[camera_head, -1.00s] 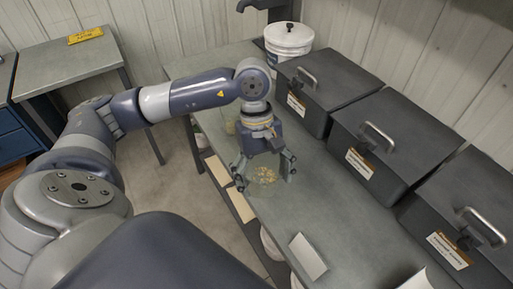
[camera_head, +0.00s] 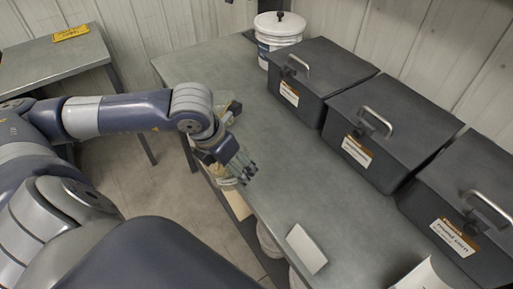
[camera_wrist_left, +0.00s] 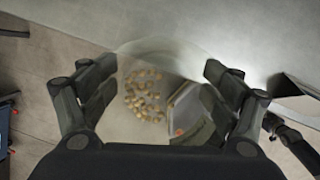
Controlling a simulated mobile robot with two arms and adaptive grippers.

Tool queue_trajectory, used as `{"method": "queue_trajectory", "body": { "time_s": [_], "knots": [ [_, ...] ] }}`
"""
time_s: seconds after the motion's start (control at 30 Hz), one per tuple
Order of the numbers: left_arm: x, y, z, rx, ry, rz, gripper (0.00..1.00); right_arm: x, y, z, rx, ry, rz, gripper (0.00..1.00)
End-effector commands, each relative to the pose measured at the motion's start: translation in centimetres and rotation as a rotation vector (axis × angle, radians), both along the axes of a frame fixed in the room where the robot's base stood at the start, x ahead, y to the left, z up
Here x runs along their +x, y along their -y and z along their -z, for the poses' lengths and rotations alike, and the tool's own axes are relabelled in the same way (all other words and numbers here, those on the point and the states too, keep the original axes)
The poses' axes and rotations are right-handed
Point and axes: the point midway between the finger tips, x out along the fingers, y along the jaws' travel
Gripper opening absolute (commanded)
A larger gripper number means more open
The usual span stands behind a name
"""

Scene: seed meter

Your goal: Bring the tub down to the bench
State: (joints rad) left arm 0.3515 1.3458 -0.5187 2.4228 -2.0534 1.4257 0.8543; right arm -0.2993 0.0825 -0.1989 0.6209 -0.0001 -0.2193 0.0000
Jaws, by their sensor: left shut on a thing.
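The tub (camera_wrist_left: 150,72) is clear, with pale round seeds (camera_wrist_left: 143,97) inside, and sits between the fingers in the left wrist view. My left gripper (camera_head: 240,171) is shut on it and tilted, at the bench's left edge in the head view. There the gripper hides most of the tub, and I cannot tell whether the tub touches the bench (camera_head: 290,190). In the wrist view, a hexagonal shape with an orange dot shows by the seeds; I cannot tell if it is inside the tub or behind it.
Black lidded bins (camera_head: 315,75) line the wall side of the bench, with a white bucket (camera_head: 275,45) at the far end. A pale card (camera_head: 307,249) lies near the front. The bench middle is clear. A side table (camera_head: 45,75) stands at the left.

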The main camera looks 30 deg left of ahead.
Motion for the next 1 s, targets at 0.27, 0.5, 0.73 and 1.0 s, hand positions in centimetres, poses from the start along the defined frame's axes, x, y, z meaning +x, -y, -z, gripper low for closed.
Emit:
{"method": "queue_trajectory", "body": {
  "time_s": [0.27,0.5,0.73,1.0],
  "knots": [
    [2.0,-0.5,-0.2,-0.007,0.002,-0.103,0.57,0.0,0.0,-0.9,0.0,0.0,0.001,0.4],
    [7.6,-1.2,0.2,-0.006,0.0,-0.1,0.57,0.0,0.0,-3.0,0.0,0.0,0.001,0.4],
    [12.6,-2.0,0.8,-0.004,-0.002,-0.099,0.57,0.0,-0.1,-4.6,0.001,-0.001,0.0,0.4],
    [15.7,-2.5,1.4,-0.001,-0.002,-0.096,0.57,-0.1,-0.4,-5.4,0.005,-0.002,0.001,0.4]
  ]
}}
